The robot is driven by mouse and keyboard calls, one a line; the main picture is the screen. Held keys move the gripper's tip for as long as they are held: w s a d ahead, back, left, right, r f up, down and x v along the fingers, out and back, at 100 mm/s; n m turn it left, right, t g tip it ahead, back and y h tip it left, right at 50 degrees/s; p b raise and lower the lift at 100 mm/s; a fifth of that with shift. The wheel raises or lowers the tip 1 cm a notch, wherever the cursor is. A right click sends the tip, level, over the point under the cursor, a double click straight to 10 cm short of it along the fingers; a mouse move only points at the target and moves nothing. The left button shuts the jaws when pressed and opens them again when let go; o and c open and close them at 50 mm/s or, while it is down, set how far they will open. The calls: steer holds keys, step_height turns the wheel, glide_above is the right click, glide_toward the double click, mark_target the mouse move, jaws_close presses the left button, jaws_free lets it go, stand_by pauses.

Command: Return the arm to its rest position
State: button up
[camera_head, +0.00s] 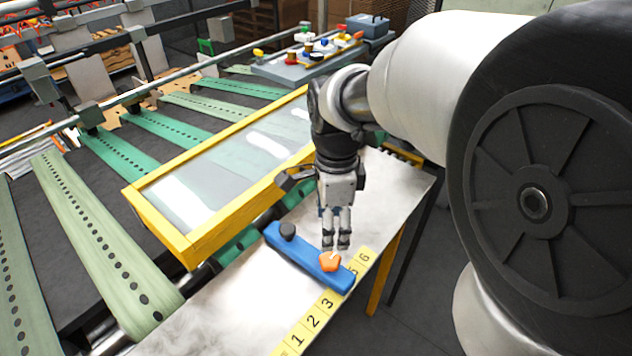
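My gripper (336,243) points down from my arm, which comes in from the right. Its two fingers look close together, just above an orange knob (330,261) on a blue bar (299,260). A dark round knob (287,231) sits at the bar's other end. I cannot tell whether the fingertips touch the orange knob or whether a small gap is left between the fingers. The blue bar lies on the pale metal table (215,318), across a yellow number strip (313,320), and hides part of the strip's numbers.
A yellow-framed clear panel (190,246) stands close behind and left of my gripper. Green perforated belts (98,233) run at the left. A control panel with coloured knobs (290,68) and a blue-grey box (368,25) are at the back. The table's front left is clear.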

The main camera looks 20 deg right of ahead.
steer(key=shift+r, duration=0.45)
